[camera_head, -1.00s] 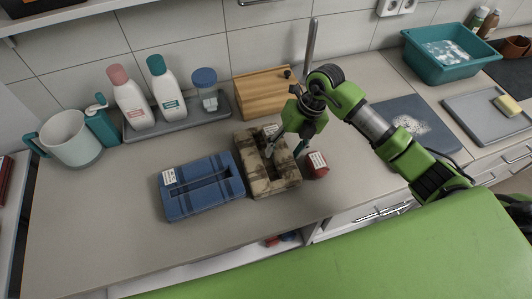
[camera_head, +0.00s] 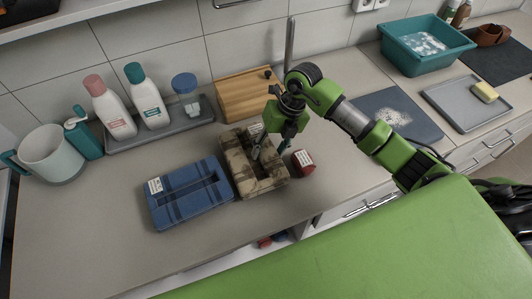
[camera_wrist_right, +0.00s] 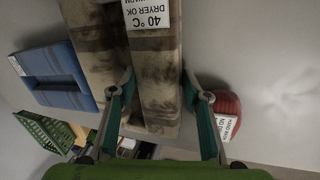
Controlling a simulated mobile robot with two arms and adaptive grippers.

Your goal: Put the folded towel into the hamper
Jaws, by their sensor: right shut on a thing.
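A brown mottled folded towel (camera_head: 240,160) with a long central slot and a white label lies on the counter. The wrist view shows the same brown towel (camera_wrist_right: 158,60), its label reading 40 °C, dryer OK. My right gripper (camera_head: 269,153) is shut on one long side of it, a finger on each side of that strip; the wrist view shows my right gripper (camera_wrist_right: 158,88) too. The towel appears to rest on the counter. A blue plaid folded towel (camera_head: 165,212) lies just left of it. My left gripper is out of view.
A small red labelled bundle (camera_head: 302,162) sits close to the right finger. A wooden box (camera_head: 245,98) and a tray of bottles (camera_head: 165,133) stand behind. A green slatted basket (camera_wrist_right: 45,130) shows lower in the wrist view. The counter's front left is clear.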

